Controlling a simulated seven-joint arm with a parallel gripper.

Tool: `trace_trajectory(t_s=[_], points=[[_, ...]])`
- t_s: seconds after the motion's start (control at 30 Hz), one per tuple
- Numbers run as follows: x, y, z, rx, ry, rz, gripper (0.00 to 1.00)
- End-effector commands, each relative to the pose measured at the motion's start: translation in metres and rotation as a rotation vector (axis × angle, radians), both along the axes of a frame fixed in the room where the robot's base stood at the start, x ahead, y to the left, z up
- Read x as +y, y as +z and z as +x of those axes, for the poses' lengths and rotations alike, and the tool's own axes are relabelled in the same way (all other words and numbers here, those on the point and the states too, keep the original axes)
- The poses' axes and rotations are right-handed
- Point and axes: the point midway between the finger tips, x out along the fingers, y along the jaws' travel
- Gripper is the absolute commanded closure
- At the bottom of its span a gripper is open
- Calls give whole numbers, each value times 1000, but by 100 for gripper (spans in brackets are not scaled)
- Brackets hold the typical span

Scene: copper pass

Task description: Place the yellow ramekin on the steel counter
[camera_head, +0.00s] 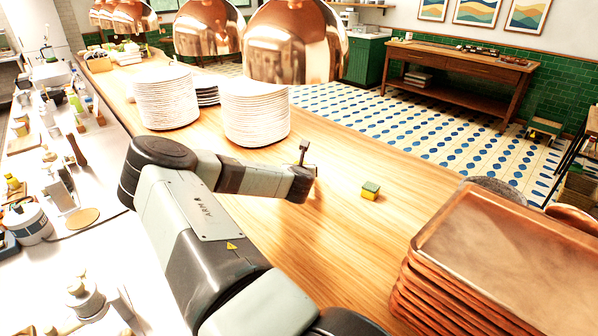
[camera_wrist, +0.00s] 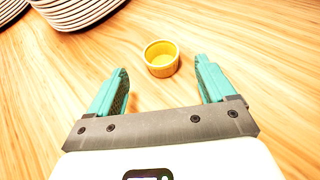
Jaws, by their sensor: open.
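The yellow ramekin (camera_wrist: 161,60) stands upright and empty on the wooden pass (camera_wrist: 60,90) in the wrist view. My gripper (camera_wrist: 161,78) is open, with its teal fingers apart. The ramekin is just beyond and between the fingertips, and no finger appears to touch it. In the head view my gripper's end (camera_head: 305,185) is low over the wooden pass, mostly hidden by my arm. The ramekin cannot be made out there. The pale, bright counter (camera_head: 120,248) along the left looks like the steel counter.
Plate stacks (camera_head: 166,98) (camera_head: 254,112) stand behind my gripper. A yellow-green sponge (camera_head: 370,190) lies to its right, and copper trays (camera_head: 500,250) are stacked at right. Copper lamps (camera_head: 295,42) hang above. Jars and bottles crowd parts of the left counter; bare patches show between them.

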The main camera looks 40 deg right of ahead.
Motion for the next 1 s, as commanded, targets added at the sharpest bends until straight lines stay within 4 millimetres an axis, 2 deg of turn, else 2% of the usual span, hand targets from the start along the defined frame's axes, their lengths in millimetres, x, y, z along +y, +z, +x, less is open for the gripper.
trace_trajectory(t_s=[0.23,0.57,0.67,0.77,0.87,1.0], points=[[24,14,-24,1,-1,0,17],[30,23,-31,-38,-43,44,17],[35,34,-34,-129,-152,158,17],[48,48,-40,-263,-314,344,17],[71,62,-45,-394,-484,559,17],[115,86,-50,-541,-695,854,17]])
